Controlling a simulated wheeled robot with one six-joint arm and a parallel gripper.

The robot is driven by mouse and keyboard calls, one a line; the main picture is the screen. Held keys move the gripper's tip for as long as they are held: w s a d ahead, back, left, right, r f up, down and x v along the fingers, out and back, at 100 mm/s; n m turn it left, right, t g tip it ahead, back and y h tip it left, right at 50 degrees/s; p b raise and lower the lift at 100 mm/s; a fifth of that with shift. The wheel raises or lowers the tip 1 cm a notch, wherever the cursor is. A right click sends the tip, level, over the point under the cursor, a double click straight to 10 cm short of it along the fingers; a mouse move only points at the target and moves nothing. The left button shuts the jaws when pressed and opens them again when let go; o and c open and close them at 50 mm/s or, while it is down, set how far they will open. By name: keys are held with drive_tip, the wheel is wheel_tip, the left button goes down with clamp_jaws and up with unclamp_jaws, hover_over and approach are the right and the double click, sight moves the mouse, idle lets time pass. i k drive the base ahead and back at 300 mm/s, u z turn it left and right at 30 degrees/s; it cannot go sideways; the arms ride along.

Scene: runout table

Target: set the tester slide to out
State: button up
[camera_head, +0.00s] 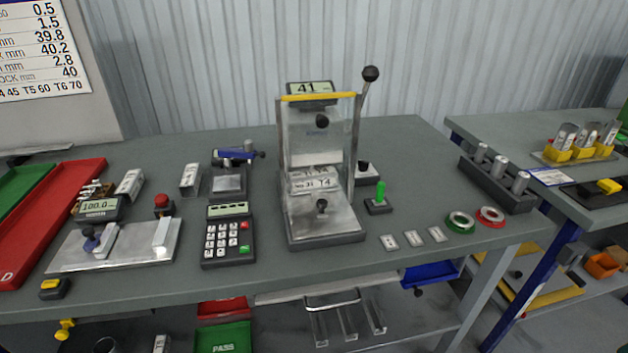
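The tester (320,150) stands in the middle of the grey table, with a clear front panel, a yellow bar (318,97) and a small display reading 41 on top. A lever with a black knob (371,74) rises at its right side, tilted slightly right. A metal slide plate (325,225) with a black knob (322,205) lies at the tester's foot, toward the front. A pale labelled block (313,180) marked T4 sits just behind that knob, low in the tester. I cannot tell the slide's exact position. My gripper is not in view.
A keypad (228,235) stands left of the tester, and a metal gauge plate (118,247) farther left. A green switch (379,198), white tags and two tape rings (460,222) lie to the right. A red tray (48,222) is at far left. Space directly before the tester is clear.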

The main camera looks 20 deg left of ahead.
sight(320, 204)
drive_tip(key=u, duration=1)
drive_tip(key=i, duration=0.2)
drive_tip(key=z, duration=0.5)
